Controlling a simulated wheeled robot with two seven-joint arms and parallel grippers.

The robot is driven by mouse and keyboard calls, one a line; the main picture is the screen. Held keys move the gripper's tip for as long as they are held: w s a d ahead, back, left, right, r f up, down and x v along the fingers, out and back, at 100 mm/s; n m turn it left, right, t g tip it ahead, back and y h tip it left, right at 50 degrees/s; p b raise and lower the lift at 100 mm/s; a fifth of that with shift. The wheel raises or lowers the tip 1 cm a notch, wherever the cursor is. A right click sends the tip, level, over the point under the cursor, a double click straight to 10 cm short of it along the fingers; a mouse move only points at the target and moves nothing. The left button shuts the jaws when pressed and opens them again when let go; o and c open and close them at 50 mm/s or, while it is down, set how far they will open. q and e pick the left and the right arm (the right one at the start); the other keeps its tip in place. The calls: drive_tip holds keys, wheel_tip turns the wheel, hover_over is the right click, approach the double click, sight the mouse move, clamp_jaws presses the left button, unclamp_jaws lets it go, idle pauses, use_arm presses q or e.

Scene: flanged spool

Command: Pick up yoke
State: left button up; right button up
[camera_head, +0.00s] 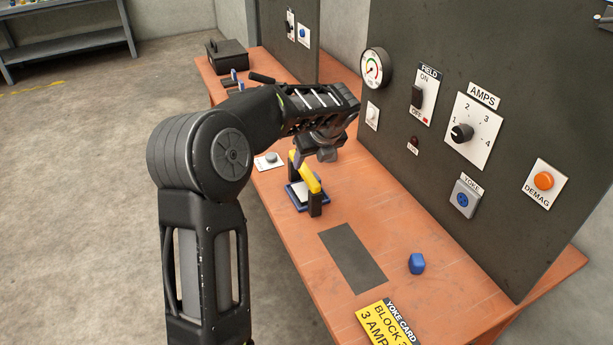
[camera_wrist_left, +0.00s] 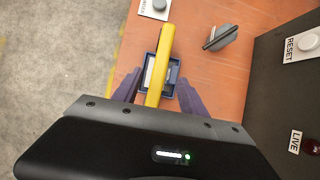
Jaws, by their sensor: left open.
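The yoke (camera_head: 311,179) has a yellow bar handle and black legs. It stands on a small blue-rimmed tray (camera_head: 296,195) on the orange bench. My left gripper (camera_head: 311,158) is just above the yoke, pointing down. In the left wrist view, the yellow handle of the yoke (camera_wrist_left: 162,60) runs between the two open fingers (camera_wrist_left: 158,94), with no clear contact. Part of the blue-rimmed tray (camera_wrist_left: 150,68) shows under the handle. My right gripper is not in view.
A dark upright panel (camera_head: 400,140) with dials and switches stands close on the right. A blue plug (camera_head: 416,263), a dark mat (camera_head: 352,257) and a yellow yoke card (camera_head: 388,324) are nearer on the bench. A black box (camera_head: 227,55) sits at the far end.

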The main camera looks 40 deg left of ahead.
sight(305, 167)
use_arm(q)
drive_tip(key=shift+x, duration=1.4)
drive_tip(key=shift+d, duration=0.1)
drive_tip(key=shift+x, duration=2.65)
drive_tip(key=shift+c, duration=0.4)
clamp_jaws()
drive_tip(key=shift+r, duration=0.1)
